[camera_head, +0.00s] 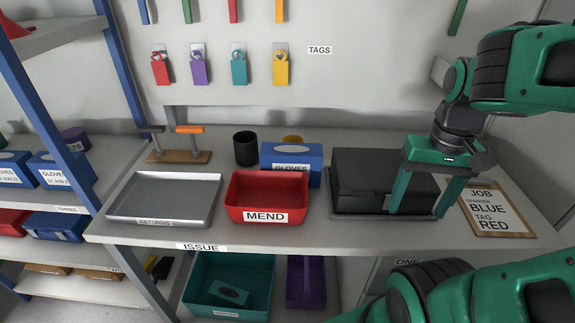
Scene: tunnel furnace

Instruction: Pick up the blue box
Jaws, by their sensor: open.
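A blue box labelled GLOVES (291,153) stands on the bench behind the red MEND bin, which hides part of its lower front. More blue boxes sit on the left shelf: one at the far left (12,168), one labelled with a date (62,168), and a blue bin (54,228) below. My gripper (420,212) is open, pointing down, to the right of the GLOVES box and apart from it. Its fingers are at the right end of a black box (375,170); I cannot tell whether they touch it. Nothing is seen held between them.
On the bench are a metal tray (165,214), the red MEND bin (267,212), a black cup (245,148), a tool rack (180,157) and a clipboard (490,205) reading JOB, BLUE, TAG RED. Coloured tags hang on the back wall. A teal bin (272,285) stands below.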

